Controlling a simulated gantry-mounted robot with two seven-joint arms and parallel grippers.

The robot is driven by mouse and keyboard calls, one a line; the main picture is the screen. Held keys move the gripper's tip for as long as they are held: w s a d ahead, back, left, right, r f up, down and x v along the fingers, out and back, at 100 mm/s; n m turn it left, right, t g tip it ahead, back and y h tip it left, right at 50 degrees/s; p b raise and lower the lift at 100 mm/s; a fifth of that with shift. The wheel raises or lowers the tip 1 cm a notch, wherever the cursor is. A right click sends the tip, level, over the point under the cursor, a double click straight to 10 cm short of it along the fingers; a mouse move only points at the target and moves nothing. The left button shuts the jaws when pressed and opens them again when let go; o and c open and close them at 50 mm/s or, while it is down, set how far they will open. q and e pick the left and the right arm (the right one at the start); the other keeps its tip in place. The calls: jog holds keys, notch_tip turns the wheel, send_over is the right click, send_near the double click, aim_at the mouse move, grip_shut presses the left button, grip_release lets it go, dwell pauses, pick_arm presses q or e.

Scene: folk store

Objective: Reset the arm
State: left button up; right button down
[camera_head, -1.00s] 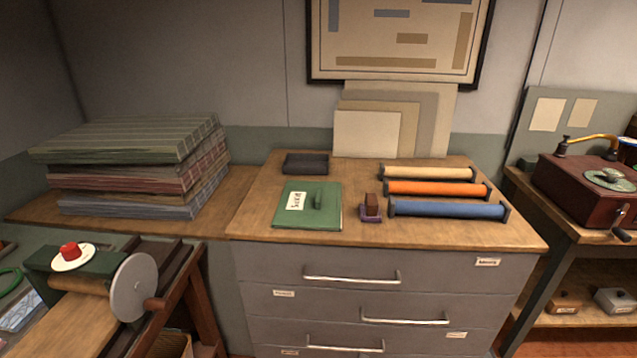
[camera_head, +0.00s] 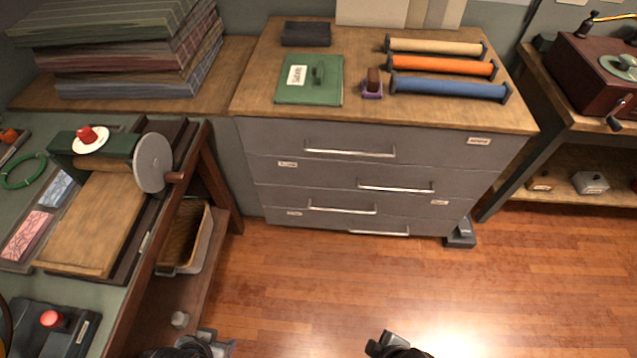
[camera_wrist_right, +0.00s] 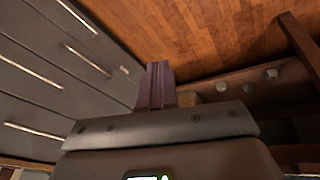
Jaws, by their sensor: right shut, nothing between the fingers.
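My right gripper (camera_wrist_right: 157,85) is in the right wrist view, its two purple-grey fingers pressed together with nothing between them. It points toward the floor (camera_wrist_right: 200,30), with the grey drawer cabinet at the left of that view. In the head view a dark part of my right arm (camera_head: 397,346) pokes in at the bottom edge, over the wooden floor. A dark and grey part of my left arm (camera_head: 195,346) shows at the bottom left, beside the work table. It is cut off by the frame, and I cannot tell how its jaws stand.
The drawer cabinet (camera_head: 370,145) carries a green folder (camera_head: 300,90), a stamp (camera_head: 373,80) and several colored rolls (camera_head: 450,88). The green-topped table (camera_head: 110,290) stands at left with a roller press (camera_head: 153,163). A record player (camera_head: 590,75) is at right. The middle floor is clear.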

jog(key=d+r+m+h, duration=0.2)
jog(key=d+r+m, duration=0.6)
jog(key=d+m, duration=0.15)
notch_tip(320, 180, up, 37)
jog(key=a+p, duration=0.1)
jog(key=p, duration=3.7)
jog(key=shift+r+m, duration=0.2)
jog(key=shift+m, duration=0.15)
